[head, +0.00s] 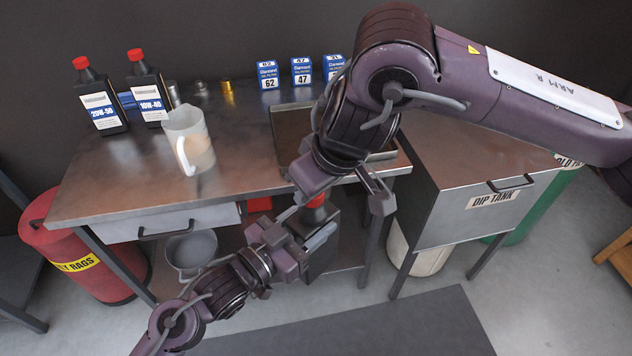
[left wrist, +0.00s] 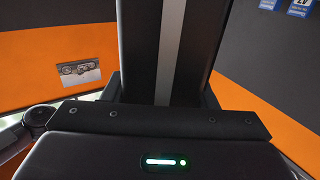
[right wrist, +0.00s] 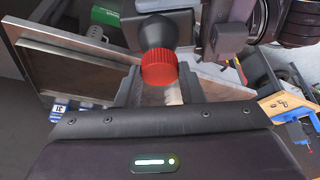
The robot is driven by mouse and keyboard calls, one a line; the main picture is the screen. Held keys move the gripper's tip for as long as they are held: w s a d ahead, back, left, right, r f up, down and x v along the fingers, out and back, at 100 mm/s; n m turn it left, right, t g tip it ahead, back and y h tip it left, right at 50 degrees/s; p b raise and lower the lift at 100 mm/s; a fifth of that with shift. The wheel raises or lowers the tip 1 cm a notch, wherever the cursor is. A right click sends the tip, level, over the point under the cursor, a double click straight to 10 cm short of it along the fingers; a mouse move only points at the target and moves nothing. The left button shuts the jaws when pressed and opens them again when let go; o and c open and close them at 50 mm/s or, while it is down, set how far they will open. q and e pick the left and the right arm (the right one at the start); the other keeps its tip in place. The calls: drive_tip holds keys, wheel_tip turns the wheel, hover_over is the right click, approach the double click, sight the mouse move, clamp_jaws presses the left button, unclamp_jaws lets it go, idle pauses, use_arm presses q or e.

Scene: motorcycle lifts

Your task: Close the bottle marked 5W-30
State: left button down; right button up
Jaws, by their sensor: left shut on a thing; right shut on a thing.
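A dark bottle (head: 322,247) with a red cap (head: 316,201) at its top is in front of the bench, partly hidden by my arms. My left gripper (head: 303,244) is shut on its body; in the left wrist view the black bottle body (left wrist: 165,50) with a grey stripe stands between the fingers. My right gripper (right wrist: 160,88) is shut on the red cap, which shows in the right wrist view (right wrist: 159,68) against the bottle's black neck (right wrist: 165,33). I cannot tell how far the cap is seated. No 5W-30 label shows.
The steel bench (head: 105,188) holds capped bottles marked 20W-50 (head: 100,100) and 10W-40 (head: 148,92), a clear jug (head: 188,140), a tray (head: 285,142) and blue filter boxes (head: 268,75). A dip tank (head: 470,200) stands right. A red bin (head: 95,270) is left.

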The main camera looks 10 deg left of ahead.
drive_tip(key=m, duration=0.2)
drive_tip(key=m+h, duration=0.1)
drive_tip(key=shift+s+a+r+t, duration=0.1)
drive_tip(key=shift+a+t, duration=0.15)
drive_tip(key=shift+t, duration=0.15)
drive_tip(key=m+h, duration=0.1)
drive_tip(key=m, duration=0.2)
drive_tip(key=shift+m+t, duration=0.3)
drive_tip(key=shift+m, duration=0.1)
drive_tip(key=o, duration=1)
drive_tip(key=shift+c, duration=0.2)
drive_tip(key=shift+r, duration=2.2)
drive_tip(key=shift+c, duration=0.5)
